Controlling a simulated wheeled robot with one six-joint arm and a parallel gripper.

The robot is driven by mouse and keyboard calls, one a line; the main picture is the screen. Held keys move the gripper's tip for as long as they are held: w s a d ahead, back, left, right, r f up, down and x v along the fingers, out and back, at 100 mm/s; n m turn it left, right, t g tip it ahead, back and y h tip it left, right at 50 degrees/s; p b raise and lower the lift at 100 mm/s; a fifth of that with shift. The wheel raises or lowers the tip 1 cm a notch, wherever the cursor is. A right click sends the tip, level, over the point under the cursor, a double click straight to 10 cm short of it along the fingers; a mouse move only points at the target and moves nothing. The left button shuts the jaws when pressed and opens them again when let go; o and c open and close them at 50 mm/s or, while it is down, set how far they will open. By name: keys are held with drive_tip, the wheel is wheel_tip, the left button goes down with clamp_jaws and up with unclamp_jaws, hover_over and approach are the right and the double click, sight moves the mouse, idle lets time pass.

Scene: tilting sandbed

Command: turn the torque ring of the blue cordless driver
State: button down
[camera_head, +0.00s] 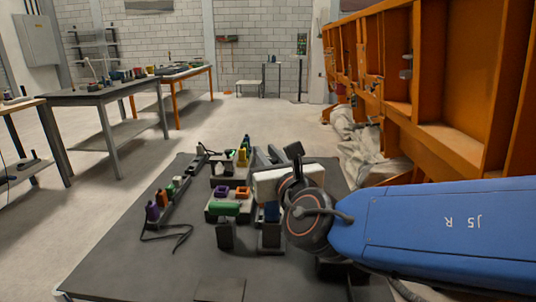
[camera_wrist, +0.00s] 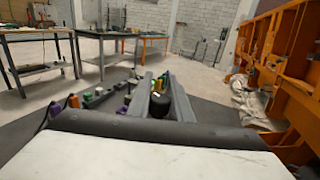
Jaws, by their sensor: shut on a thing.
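A small blue part, which looks like the blue cordless driver (camera_head: 271,212), shows under the body at a dark stand. In the wrist view my gripper's two grey fingers (camera_wrist: 160,84) reach forward. A dark round part (camera_wrist: 160,104), which looks like the torque ring, sits between them. Its exact contact with the fingers is hard to see.
An orange frame (camera_head: 420,115) stands at the right. The table's front left is clear.

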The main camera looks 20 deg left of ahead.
idle(0.4)
drive_tip(key=c, duration=1.6)
unclamp_jaws()
drive_tip(key=v, duration=1.7)
drive_tip(key=shift+s+d, duration=0.15)
